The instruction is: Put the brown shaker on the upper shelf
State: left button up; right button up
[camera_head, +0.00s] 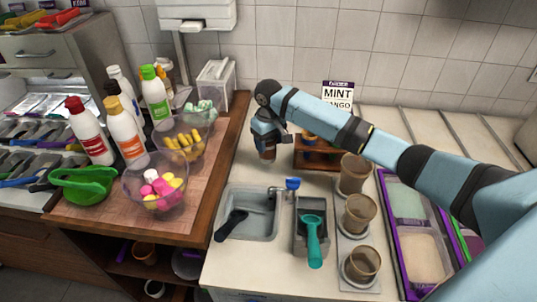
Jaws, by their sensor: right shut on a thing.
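My right gripper (268,142) hangs pointing down over the white counter, left of a small wooden shelf. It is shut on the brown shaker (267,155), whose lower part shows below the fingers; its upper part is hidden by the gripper. I cannot tell whether the shaker touches the counter. The wooden shelf (316,166) stands at the back of the counter, partly behind my right arm. An orange-brown item shows on its upper level. My left gripper is not in view.
A sink (262,225), a grey bin with a teal scoop (312,235) and several brown cups (360,212) stand in front. Bottles and bowls of sweets (155,190) fill the wooden counter at left. A sign (338,95) stands behind my arm.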

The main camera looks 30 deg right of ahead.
aim_at(269, 155)
jog(key=shift+f, duration=2.7)
jog(key=o, duration=1)
jog(key=shift+f, duration=0.1)
